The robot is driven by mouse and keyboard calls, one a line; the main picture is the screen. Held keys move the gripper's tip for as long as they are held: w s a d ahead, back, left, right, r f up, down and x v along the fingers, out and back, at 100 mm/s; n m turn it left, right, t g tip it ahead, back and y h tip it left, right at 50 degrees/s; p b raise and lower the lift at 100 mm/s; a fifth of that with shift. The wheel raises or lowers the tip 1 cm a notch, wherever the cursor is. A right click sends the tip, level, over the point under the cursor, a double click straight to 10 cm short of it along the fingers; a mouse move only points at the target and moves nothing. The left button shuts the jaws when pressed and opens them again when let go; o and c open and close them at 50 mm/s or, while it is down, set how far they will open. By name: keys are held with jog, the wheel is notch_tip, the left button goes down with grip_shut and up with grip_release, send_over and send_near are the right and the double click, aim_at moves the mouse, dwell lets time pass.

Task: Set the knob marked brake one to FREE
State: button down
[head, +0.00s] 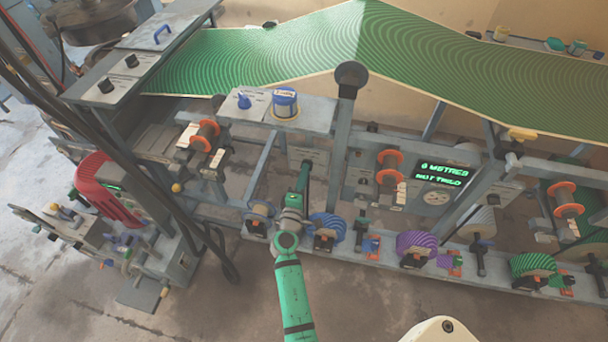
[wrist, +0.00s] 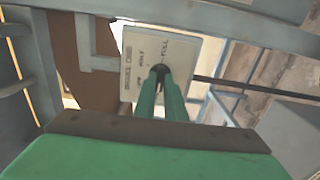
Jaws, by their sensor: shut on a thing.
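The brake one knob (wrist: 158,70) is dark and sits on a pale label plate (wrist: 142,48) in the wrist view. The plate carries rotated lettering that looks like BRAKE ONE, with HALF and FULL readable and a smaller word too blurred to read. My gripper (wrist: 161,82) has its green fingers shut on the knob, which they largely cover. I cannot tell which mark the knob points to. In the head view my gripper (head: 304,168) reaches the same plate (head: 308,154) below the small shelf, and the knob is hidden there.
A post (head: 345,110) with a round dark top stands just right of my gripper. A shelf with a blue knob (head: 244,101) and a blue-and-white pot (head: 285,103) is above left. Blue (head: 327,230) and purple (head: 416,246) spools line the lower rail. A display (head: 442,174) is to the right.

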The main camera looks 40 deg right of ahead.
jog(key=c, duration=1.8)
grip_release()
jog(key=v, duration=1)
jog(key=shift+s+a, duration=0.25)
jog(key=shift+s, duration=0.05)
jog(key=s+a+f+m+t+y, duration=0.1)
jog(key=s+a+f+y, duration=0.35)
jog(key=s+a, duration=0.35)
jog(key=s+a+f+t+y, duration=0.1)
jog(key=s+a+f+y, duration=0.2)
jog(key=s+a+y, duration=0.5)
jog(key=s+a+r+m, duration=0.2)
jog(key=s+a+r, duration=0.2)
jog(key=s+a+r+m+t+y, duration=0.1)
jog(key=s+a+r+m, duration=0.1)
jog(key=s+a+r, duration=0.2)
jog(key=s+a+r+m, duration=0.3)
jog(key=s+a+r, duration=0.1)
jog(key=s+r, duration=0.2)
jog(key=shift+a+r+t, duration=0.2)
jog(key=shift+a+t, duration=0.15)
jog(key=shift+t, duration=0.05)
